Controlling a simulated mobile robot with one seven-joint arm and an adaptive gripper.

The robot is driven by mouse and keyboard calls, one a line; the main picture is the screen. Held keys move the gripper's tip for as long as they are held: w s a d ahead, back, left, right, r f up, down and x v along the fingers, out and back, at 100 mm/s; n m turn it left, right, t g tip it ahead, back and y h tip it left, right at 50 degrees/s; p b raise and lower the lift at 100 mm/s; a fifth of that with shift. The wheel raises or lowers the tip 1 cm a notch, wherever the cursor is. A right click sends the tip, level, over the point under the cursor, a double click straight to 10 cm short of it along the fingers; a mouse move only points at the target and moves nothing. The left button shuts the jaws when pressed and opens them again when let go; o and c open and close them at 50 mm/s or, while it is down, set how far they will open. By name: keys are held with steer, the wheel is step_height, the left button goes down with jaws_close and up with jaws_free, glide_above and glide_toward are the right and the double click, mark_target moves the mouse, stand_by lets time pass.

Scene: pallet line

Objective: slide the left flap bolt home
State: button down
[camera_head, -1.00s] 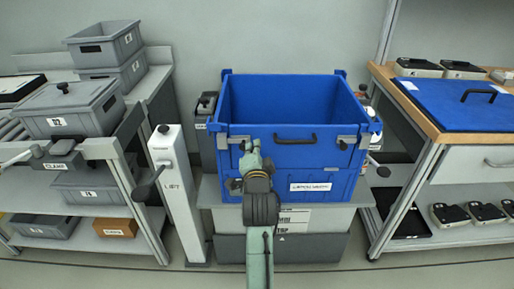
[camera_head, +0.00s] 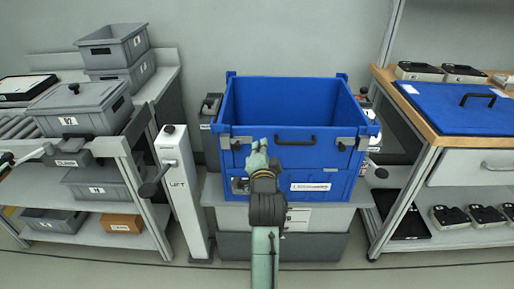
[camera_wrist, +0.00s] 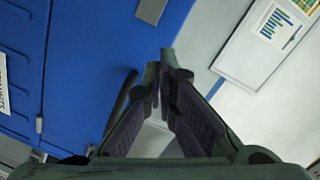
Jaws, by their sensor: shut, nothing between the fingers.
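The blue crate (camera_head: 290,98) stands open-topped, its front flap (camera_head: 325,161) upright and facing me. Grey metal hardware of the left flap bolt (camera_head: 225,142) sits at the flap's upper left; similar right hardware (camera_head: 364,144) sits opposite. I cannot tell how far the left bolt is slid. My gripper (camera_head: 258,146) is in front of the flap, just right of the left hardware. In the wrist view my gripper (camera_wrist: 164,62) is shut and empty, with blue crate wall (camera_wrist: 90,50) beside it and a grey metal piece (camera_wrist: 151,10) beyond the tips.
A black handle (camera_head: 294,139) is on the flap. The crate rests on a pale stand (camera_head: 330,218). A white lift post (camera_head: 182,190) with a dark lever stands left. Shelves with grey bins (camera_head: 80,108) are further left; a wood-edged workbench (camera_head: 435,128) stands right.

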steer(key=s, duration=0.8)
steer(key=shift+r, duration=0.15)
